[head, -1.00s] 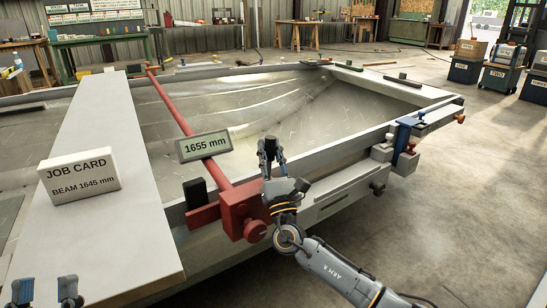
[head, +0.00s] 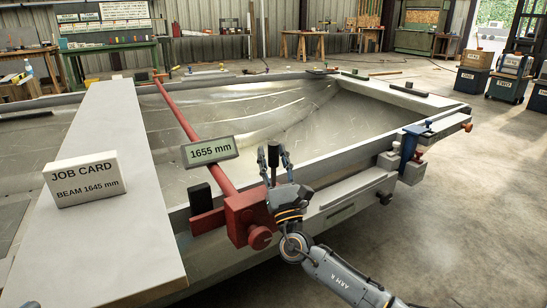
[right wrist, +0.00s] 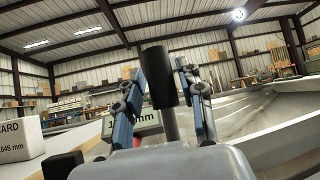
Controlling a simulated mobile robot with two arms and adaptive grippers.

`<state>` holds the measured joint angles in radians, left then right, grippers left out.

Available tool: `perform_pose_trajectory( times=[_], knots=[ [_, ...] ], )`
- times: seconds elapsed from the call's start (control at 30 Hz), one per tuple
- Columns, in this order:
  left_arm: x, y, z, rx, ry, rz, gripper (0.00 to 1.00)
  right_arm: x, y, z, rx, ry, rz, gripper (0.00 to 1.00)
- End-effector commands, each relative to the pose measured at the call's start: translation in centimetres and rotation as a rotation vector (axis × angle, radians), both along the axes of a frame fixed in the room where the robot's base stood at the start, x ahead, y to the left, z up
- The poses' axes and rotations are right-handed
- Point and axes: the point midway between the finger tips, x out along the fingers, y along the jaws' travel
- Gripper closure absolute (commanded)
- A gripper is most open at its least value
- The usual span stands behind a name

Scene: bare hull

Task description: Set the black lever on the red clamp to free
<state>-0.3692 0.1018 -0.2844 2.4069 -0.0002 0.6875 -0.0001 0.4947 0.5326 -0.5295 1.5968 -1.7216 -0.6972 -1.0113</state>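The red clamp (head: 247,213) sits on the near rim of the hull, its long red bar (head: 180,114) running to the far rim. Its black lever (head: 273,157) stands upright at the clamp head. My right gripper (head: 275,160) is around the lever, one finger on each side. In the right wrist view the black lever (right wrist: 158,76) rises on a grey stem between the open fingers of my right gripper (right wrist: 162,88), with a clear gap on the right and little or none visible on the left. My left gripper is not in view.
A display (head: 209,151) on the bar reads 1655 mm. A job card (head: 85,178) reading BEAM 1645 mm stands on a grey plank (head: 110,240). A black block (head: 200,198) is beside the clamp head. A blue clamp (head: 411,142) is on the rim at right.

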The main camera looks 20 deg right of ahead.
Motion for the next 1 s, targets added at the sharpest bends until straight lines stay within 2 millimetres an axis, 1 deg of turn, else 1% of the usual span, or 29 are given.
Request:
perform_pose_trajectory(
  times=[0.3, 0.43, 0.57, 0.8, 0.9, 1.0],
  knots=[
    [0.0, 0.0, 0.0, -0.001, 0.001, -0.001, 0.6, -0.1, 0.0, -0.1, 0.004, 0.001, 0.0, 0.52],
    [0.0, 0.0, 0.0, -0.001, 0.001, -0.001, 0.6, -0.8, 0.1, -0.8, 0.003, 0.002, 0.002, 0.52],
    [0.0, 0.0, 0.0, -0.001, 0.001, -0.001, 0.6, -2.6, 0.3, -2.3, 0.004, 0.005, 0.003, 0.52],
    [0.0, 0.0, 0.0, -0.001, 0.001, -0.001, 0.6, -6.6, 0.7, -5.5, 0.002, 0.004, 0.001, 0.52],
    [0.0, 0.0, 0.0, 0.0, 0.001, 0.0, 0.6, -7.8, 0.8, -6.5, 0.003, 0.003, 0.002, 0.52],
    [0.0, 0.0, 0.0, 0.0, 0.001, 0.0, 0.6, -8.7, 0.9, -7.1, 0.003, 0.003, 0.002, 0.52]
  ],
)
